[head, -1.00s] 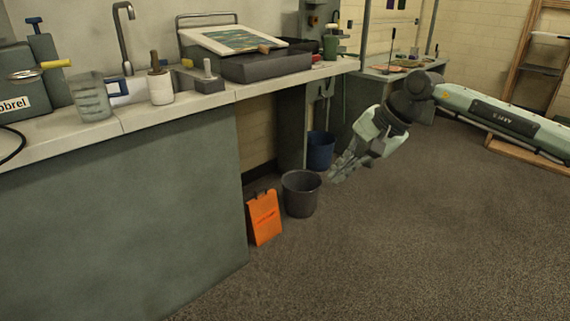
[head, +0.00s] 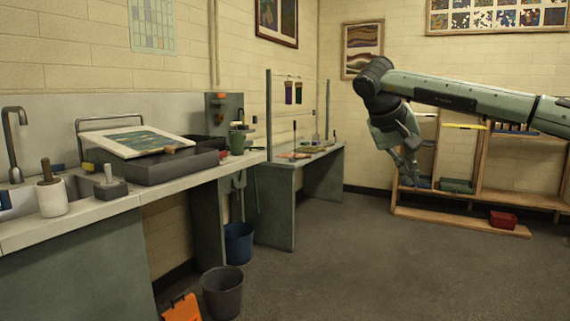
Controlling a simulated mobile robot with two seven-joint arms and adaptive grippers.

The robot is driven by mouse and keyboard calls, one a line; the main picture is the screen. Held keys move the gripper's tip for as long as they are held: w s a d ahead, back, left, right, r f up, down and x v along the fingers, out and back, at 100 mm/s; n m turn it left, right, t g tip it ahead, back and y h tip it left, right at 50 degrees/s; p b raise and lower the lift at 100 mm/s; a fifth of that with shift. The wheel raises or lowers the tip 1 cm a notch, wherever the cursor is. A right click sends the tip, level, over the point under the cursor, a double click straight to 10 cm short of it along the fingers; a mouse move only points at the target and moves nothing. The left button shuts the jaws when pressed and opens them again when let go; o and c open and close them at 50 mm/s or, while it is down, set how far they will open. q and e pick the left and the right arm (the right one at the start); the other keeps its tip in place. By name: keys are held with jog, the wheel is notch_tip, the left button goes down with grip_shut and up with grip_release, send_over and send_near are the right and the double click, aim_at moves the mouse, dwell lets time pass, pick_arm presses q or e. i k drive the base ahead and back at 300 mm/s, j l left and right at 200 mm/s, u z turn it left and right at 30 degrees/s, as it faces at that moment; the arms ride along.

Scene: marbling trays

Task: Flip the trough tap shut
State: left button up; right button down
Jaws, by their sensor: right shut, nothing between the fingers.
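The dark grey trough (head: 165,168) sits on the left counter, with a marbled sheet on a white board (head: 140,140) resting over it. I cannot make out a separate tap lever on the trough. My right gripper (head: 412,178) is shut and empty, pointing down in the air, well to the right of the trough and the counter. My left gripper is out of view.
A dark bucket (head: 222,296), a blue bin (head: 239,245) and an orange item (head: 182,309) are on the floor. A wooden shelf (head: 470,200) stands behind my gripper. Middle floor is clear.

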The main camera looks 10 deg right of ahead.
aim_at(89, 166)
jog(key=i+u, duration=0.85)
jog(key=i+l+u, duration=0.15)
jog(key=i+u, duration=0.15)
jog(key=u, duration=0.15)
jog(key=i+l+u, duration=0.65)
jog(key=u, duration=0.2)
